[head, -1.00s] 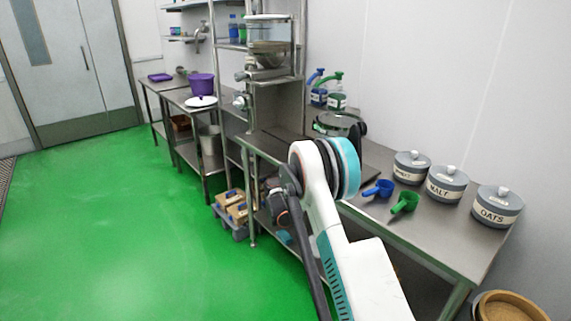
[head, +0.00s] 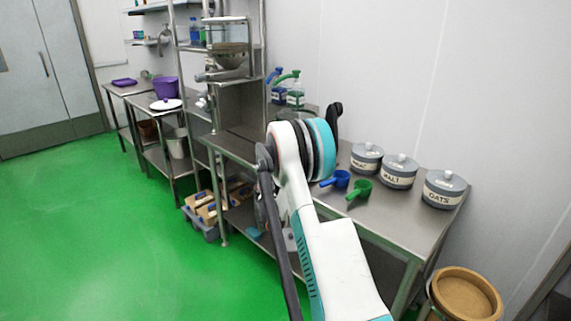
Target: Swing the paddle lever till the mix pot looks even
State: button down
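A rounded pot-like vessel (head: 284,114) stands on the steel table, mostly hidden behind my arm in the head view. It may be the mix pot. I cannot see its contents or whether they look even. A dark upright piece (head: 334,112) rises just right of my arm's joint. I cannot tell whether it is the paddle lever or part of my gripper. My white and teal arm reaches up from the bottom toward the vessel. Its far end is hidden behind the joint, so my gripper's fingers and any contact cannot be made out.
A blue scoop (head: 337,180) and a green scoop (head: 359,191) lie right of my arm. Lidded tins stand behind them, including malt (head: 399,172) and oats (head: 443,190). Pump bottles (head: 291,92) stand at the back. A round wooden tub (head: 466,294) is at lower right. Green floor is clear at left.

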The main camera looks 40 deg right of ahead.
jog(key=shift+s+d, duration=0.1)
jog(key=shift+s, duration=0.05)
jog(key=c, duration=1.2)
grip_release()
jog(key=v, duration=1.2)
